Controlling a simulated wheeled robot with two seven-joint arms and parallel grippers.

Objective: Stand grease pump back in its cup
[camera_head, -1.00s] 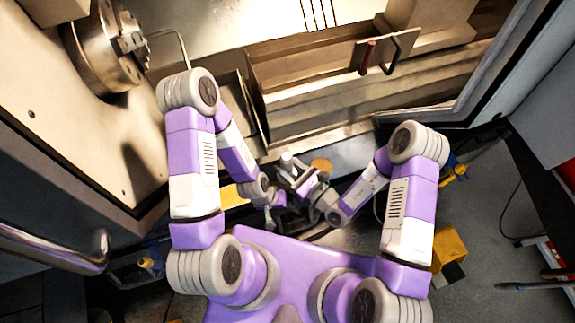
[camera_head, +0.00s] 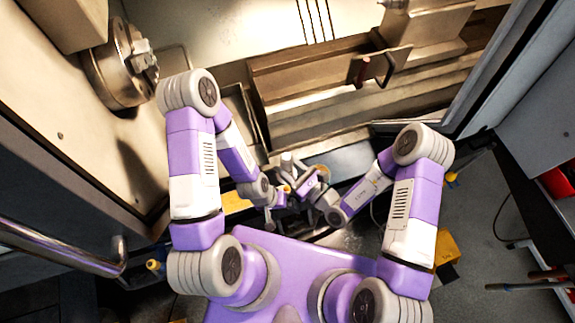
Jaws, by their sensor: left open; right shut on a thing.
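My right gripper (camera_head: 295,180) is in the middle of the view, in front of the lathe. It is shut on what looks like the grease pump (camera_head: 287,160), a pale grey cylinder whose top end shows. The gripper and wrist hide much of the rest. My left gripper (camera_head: 272,212) is open, just below and left of the right one. A round tan-orange thing (camera_head: 322,171) shows just beyond the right gripper, partly covered. It may be the cup, but I cannot tell for sure.
The lathe's chuck (camera_head: 121,65) is at the upper left. A yellow box (camera_head: 446,246) stands on the floor at the right. A steel door handle (camera_head: 65,250) is at the lower left.

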